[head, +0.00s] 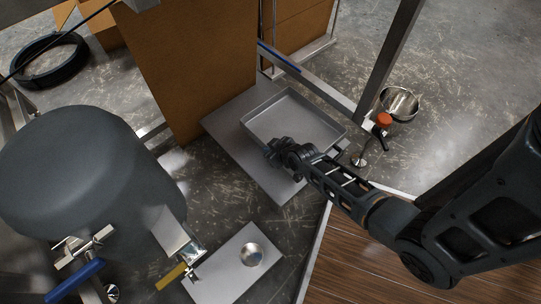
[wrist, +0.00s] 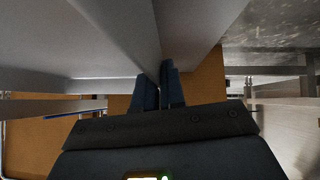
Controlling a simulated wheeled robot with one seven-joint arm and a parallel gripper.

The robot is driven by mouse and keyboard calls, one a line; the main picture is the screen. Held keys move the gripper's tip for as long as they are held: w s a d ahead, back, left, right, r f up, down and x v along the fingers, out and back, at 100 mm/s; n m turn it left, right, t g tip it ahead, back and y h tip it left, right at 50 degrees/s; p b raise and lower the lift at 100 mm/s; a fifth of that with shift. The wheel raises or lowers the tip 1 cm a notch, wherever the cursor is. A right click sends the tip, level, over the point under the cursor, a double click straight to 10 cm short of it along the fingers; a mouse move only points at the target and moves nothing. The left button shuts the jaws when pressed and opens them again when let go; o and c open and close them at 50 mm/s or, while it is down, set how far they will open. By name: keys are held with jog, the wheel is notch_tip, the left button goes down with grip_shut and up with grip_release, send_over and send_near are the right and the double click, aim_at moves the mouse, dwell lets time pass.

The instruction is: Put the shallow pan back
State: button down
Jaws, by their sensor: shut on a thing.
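The shallow pan (head: 290,103) is a grey rectangular tray with low walls. In the head view it lies over a flat grey plate (head: 226,118) on the floor; I cannot tell whether it touches the plate. My gripper (head: 283,150) is at the pan's near left wall, shut on it. In the wrist view my gripper's dark fingers (wrist: 163,88) are close together at the edge of a grey wall, the pan (wrist: 185,30) filling the top. The fingertips' exact contact is partly hidden.
A brown panel (head: 195,60) stands behind the plate. A metal bowl (head: 399,102) and an orange-topped fitting (head: 383,120) are to the right. A big dark grey drum (head: 85,170) stands at left. A small plate with a round cup (head: 251,254) lies in front.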

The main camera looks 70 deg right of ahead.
notch_tip(320, 180, down, 4)
jog(key=shift+r+b, duration=0.15)
jog(key=shift+b, duration=0.95)
jog(key=shift+r, duration=0.1)
jog(key=c, duration=1.2)
grip_release()
jog(key=s+a+r+n+t+y+p, duration=0.1)
jog(key=s+a+r+p, duration=0.1)
jog(key=s+a+r, duration=0.5)
jog(key=s+a+r+n+t+p, duration=0.1)
jog(key=s+a+r+t+p, duration=0.2)
jog(key=r, duration=0.7)
jog(key=s+a+r+n+y+p, duration=0.1)
jog(key=s+a+r+p, duration=0.1)
jog(key=s+a+r, duration=0.45)
jog(key=a+r+t+y, duration=0.1)
jog(key=a+r, duration=0.2)
jog(key=r, duration=0.4)
jog(key=s+a+r+t, duration=0.1)
jog(key=a+r, duration=0.2)
jog(key=r, duration=0.4)
jog(key=s+a+r+n+y, duration=0.1)
jog(key=a+r, duration=0.1)
jog(key=r, duration=0.6)
jog(key=shift+s+a+t+y, duration=0.15)
jog(key=shift+a+t+y, duration=0.15)
jog(key=shift+a+t, duration=0.1)
